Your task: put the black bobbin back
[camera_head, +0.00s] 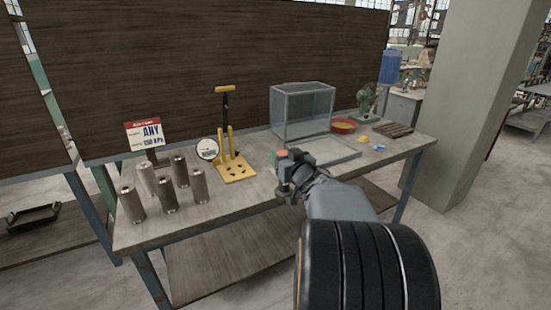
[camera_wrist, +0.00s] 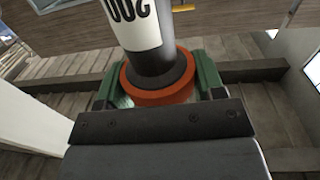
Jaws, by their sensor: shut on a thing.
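My gripper (camera_head: 291,168) is over the front middle of the workbench (camera_head: 225,200). In the wrist view its green fingers (camera_wrist: 158,84) are shut on a dark cylinder (camera_wrist: 153,64) with an orange ring at its near end and a white label with large black digits. The cylinder's far end is cut off by the frame. In the head view only a small orange and dark part (camera_head: 281,154) of it shows at the fingers. I cannot tell for sure that it is the black bobbin. Several dark grey-brown cylinders (camera_head: 132,205) with metallic tops stand upright on the left of the bench.
A yellow stand (camera_head: 236,170) with an upright handle and a round white dial (camera_head: 207,149) are left of my gripper. A sign (camera_head: 144,134) stands behind the cylinders. A clear box (camera_head: 303,108), red bowl (camera_head: 343,125), fan (camera_head: 367,101) and slatted rack (camera_head: 392,129) are right.

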